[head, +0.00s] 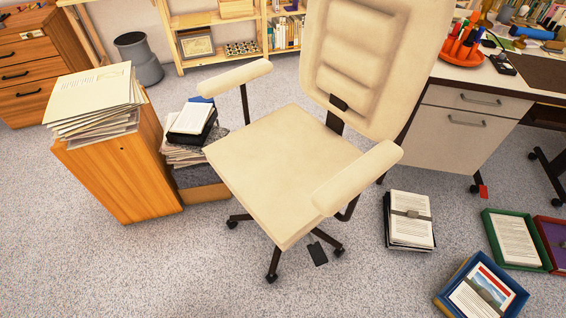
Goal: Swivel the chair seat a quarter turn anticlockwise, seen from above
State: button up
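A cream swivel chair stands in the middle of the head view. Its seat (275,165) points toward the lower left, and its backrest (370,60) rises at the upper right. One armrest (233,77) is on the far left side, and the other armrest (357,178) is on the near right side. The dark wheeled base (273,262) shows partly below the seat; the rest is hidden by it. The top of the backrest is cut off by the frame. My gripper is not in view.
A wooden cabinet (124,182) topped with papers and a stack of books (190,150) stand close left of the chair. A desk (463,128) is behind right. Front carpet is clear.

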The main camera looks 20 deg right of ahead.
aim_at(369, 64)
jog(key=i+z, duration=0.25)
jog(key=i, duration=0.2)
jog(key=i+j+z, duration=0.1)
jog(key=i+z, duration=0.15)
jog(key=i, duration=0.2)
